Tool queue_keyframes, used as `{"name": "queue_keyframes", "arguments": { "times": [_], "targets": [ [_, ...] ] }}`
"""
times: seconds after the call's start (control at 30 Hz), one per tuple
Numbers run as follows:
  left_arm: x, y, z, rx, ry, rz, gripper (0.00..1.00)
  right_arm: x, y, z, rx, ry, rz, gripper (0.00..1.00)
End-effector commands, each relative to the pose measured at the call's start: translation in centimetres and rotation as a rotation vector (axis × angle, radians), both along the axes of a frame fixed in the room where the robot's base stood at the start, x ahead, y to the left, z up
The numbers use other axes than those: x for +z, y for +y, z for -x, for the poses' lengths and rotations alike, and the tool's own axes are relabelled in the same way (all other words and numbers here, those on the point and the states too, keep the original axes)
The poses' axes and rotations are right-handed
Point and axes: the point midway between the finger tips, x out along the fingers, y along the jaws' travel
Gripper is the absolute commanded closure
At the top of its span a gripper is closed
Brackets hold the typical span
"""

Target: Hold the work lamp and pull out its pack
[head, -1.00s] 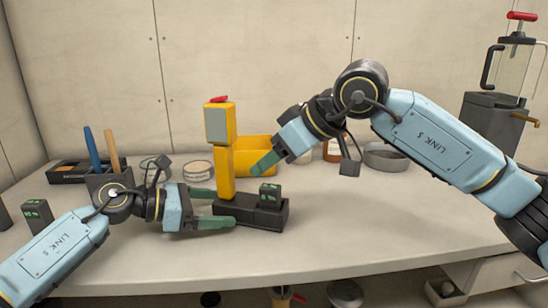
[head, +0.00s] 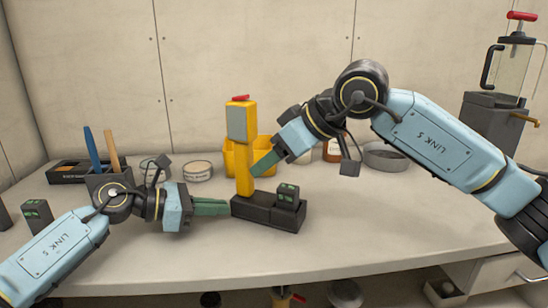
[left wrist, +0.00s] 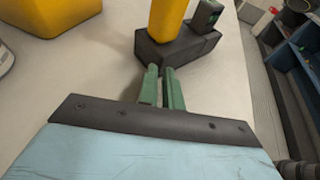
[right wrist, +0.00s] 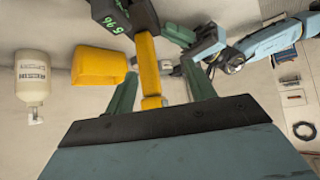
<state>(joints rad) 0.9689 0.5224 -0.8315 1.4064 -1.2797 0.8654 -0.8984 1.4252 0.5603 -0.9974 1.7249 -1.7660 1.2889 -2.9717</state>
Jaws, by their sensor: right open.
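The yellow work lamp (head: 243,180) stands upright, with a grey face and red top. Its black base (head: 252,210) carries a small dark block with green marks (head: 288,194) at the right end; this looks like the pack. My left gripper (head: 229,207) is shut and empty. Its fingers lie together at the base's left end in the left wrist view (left wrist: 160,70); I cannot tell if they touch it. My right gripper (right wrist: 158,68) is open, its fingers on either side of the lamp's yellow post (right wrist: 146,60) in the right wrist view, with gaps visible.
A yellow bin (head: 262,150) stands behind the lamp. A similar dark block with green marks (head: 38,214) stands at the left. Tool handles (head: 92,148), a round tin (head: 198,171) and a grey bowl (head: 384,158) line the back.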

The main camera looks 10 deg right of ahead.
Motion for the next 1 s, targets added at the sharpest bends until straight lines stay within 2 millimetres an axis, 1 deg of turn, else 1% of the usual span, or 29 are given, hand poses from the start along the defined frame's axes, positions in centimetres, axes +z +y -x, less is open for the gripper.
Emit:
{"name": "queue_keyframes", "arguments": {
  "times": [0.03,0.4,0.5,0.67,0.73,0.8,0.87,0.97,1.0],
  "targets": [
    [0.0,0.0,0.0,0.000,0.000,0.000,0.86,0.0,0.0,0.0,0.000,0.000,0.000,0.45],
    [0.0,0.0,0.0,0.001,0.000,0.000,0.38,0.0,0.0,0.0,0.000,0.000,0.000,0.45],
    [0.0,0.0,0.0,0.001,0.000,0.000,0.27,0.0,0.0,0.0,0.000,0.000,0.000,0.45],
    [0.0,0.0,0.0,0.001,0.000,0.000,0.27,0.0,0.0,0.0,0.000,0.000,0.000,0.45],
    [0.0,0.0,0.0,0.001,-0.001,0.001,0.34,0.0,0.0,0.0,0.000,0.000,0.000,0.45],
    [0.3,0.0,0.0,0.002,-0.011,0.008,0.43,0.0,0.0,0.0,0.000,0.000,0.000,0.45],
    [1.1,0.0,0.0,0.005,-0.035,0.026,0.44,0.0,0.0,0.0,0.000,0.000,0.000,0.45],
    [3.3,-0.3,0.1,0.016,-0.102,0.086,0.44,0.0,0.0,0.0,0.000,0.000,0.000,0.45],
    [4.4,-0.3,0.2,0.025,-0.137,0.119,0.44,0.0,0.0,0.0,0.000,0.000,0.000,0.45]
  ]
}}
